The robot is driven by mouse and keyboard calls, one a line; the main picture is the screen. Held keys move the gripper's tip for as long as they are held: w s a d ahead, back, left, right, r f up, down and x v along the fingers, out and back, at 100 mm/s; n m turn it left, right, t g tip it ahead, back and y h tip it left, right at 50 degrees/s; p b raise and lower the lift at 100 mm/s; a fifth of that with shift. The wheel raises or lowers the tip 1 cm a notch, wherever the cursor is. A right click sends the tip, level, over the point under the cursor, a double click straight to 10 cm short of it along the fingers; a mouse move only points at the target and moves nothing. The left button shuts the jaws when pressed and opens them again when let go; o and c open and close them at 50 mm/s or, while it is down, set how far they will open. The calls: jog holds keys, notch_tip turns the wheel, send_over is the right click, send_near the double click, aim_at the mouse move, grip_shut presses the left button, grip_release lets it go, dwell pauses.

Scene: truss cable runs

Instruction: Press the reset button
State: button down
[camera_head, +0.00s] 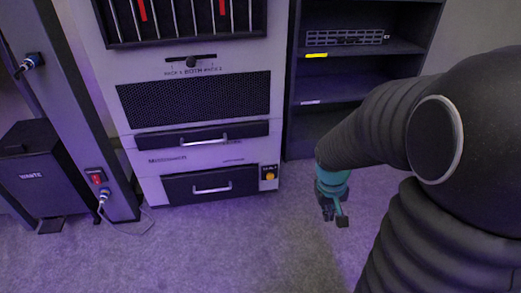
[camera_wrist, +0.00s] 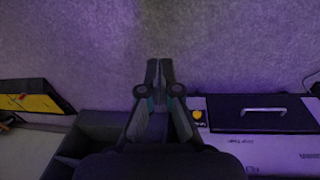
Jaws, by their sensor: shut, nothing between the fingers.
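A small round yellow-orange button (camera_head: 269,176) sits on a pale plate at the lower right corner of the white cabinet, beside the bottom drawer. Its label is too small to read, so I cannot tell for sure that it is the reset button. It also shows in the wrist view (camera_wrist: 197,114), right of my fingers. My gripper (camera_head: 335,217) is to the right of the button in the head view, apart from it and over open carpet. In the wrist view my gripper's fingertips (camera_wrist: 159,64) are together and empty.
The white cabinet (camera_head: 205,150) has drawers with bar handles. A dark shelf unit (camera_head: 325,120) stands right of it. A red switch (camera_head: 97,177) is on a dark post at the left, near a black bin (camera_head: 35,170). A yellow-black object (camera_wrist: 30,102) lies left in the wrist view.

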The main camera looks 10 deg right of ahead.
aim_at(270, 176)
jog(key=w+d+f+n+t+y+b, duration=0.1)
jog(key=w+f, duration=0.4)
jog(key=f, duration=0.4)
jog(key=w+d+f+n+t+b, duration=0.1)
jog(key=w+d+f, duration=0.1)
jog(key=w+f, duration=0.5)
jog(key=w+d+f+n+t+y+b, duration=0.1)
jog(key=w+f, duration=0.2)
jog(key=f, duration=0.9)
jog(key=w+a+f+n+t+y, duration=0.2)
jog(key=w+a+f+t, duration=0.1)
jog(key=w+a, duration=0.1)
jog(key=w+a+r+n+t+y, duration=0.1)
jog(key=w+a+r+t+y, duration=0.2)
jog(key=w+a+r+y, duration=0.2)
notch_tip(270, 176, up, 3)
jog(key=shift+a+f+y, duration=0.1)
jog(key=shift+a+y, duration=0.2)
jog(key=shift+a, duration=0.9)
jog(key=shift+w, duration=0.15)
jog(key=w, duration=0.8)
jog(key=shift+w+a, duration=0.2)
jog(key=shift+w, duration=0.1)
jog(key=shift+w, duration=0.4)
